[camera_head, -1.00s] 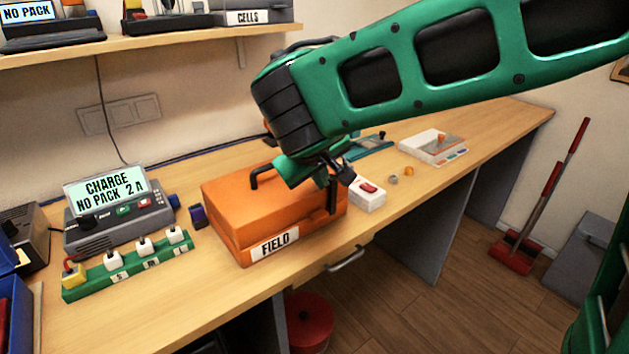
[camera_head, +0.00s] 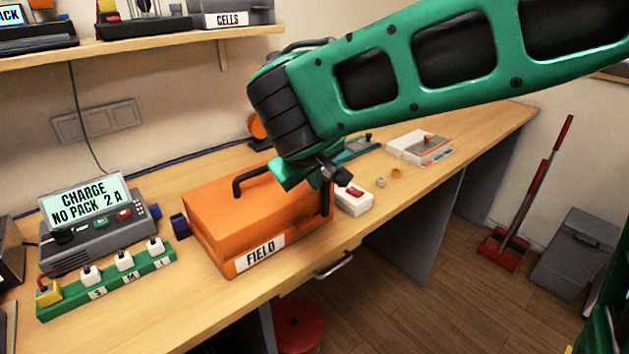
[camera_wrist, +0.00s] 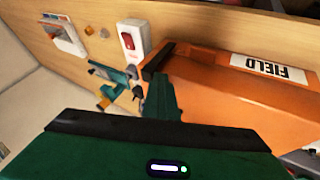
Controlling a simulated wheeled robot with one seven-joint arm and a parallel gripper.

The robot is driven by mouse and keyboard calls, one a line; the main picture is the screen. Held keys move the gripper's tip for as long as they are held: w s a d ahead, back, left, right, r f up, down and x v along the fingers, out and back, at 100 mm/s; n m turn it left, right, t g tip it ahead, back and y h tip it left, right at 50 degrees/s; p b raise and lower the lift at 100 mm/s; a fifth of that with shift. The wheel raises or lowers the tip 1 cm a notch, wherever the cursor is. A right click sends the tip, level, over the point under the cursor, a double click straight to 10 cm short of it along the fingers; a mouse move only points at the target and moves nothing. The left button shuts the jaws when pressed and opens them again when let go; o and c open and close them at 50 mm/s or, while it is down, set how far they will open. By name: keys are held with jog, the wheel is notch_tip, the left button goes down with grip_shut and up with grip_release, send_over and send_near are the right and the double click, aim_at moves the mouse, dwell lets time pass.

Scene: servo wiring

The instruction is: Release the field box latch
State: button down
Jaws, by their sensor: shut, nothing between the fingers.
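The orange field box (camera_head: 215,220) sits closed on the bench, with a FIELD label on its front and a black handle on its lid. A dark latch (camera_head: 328,203) is at its right end, partly hidden by my gripper. My gripper (camera_head: 334,175) is shut and empty, just above the box's right end. In the wrist view, my gripper (camera_wrist: 160,97) is beside the orange box (camera_wrist: 215,88), and a dark strip (camera_wrist: 158,62), apparently the latch, runs along the box edge. I cannot tell whether the fingers touch it.
A white switch box with a red rocker (camera_head: 354,199) stands close right of the field box. A charger (camera_head: 100,225) and a green strip with plugs (camera_head: 110,280) are at left. A white tray (camera_head: 415,148) lies farther back. The bench front right of the box is clear.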

jog(key=s+a, duration=0.3)
jog(key=shift+s+a+r, duration=0.1)
jog(key=shift+a+r, duration=0.2)
jog(key=shift+r, duration=0.1)
jog(key=d+v, duration=0.1)
jog(key=v, duration=0.7)
jog(key=shift+s+a+r, duration=0.25)
jog(key=shift+a+r, duration=0.1)
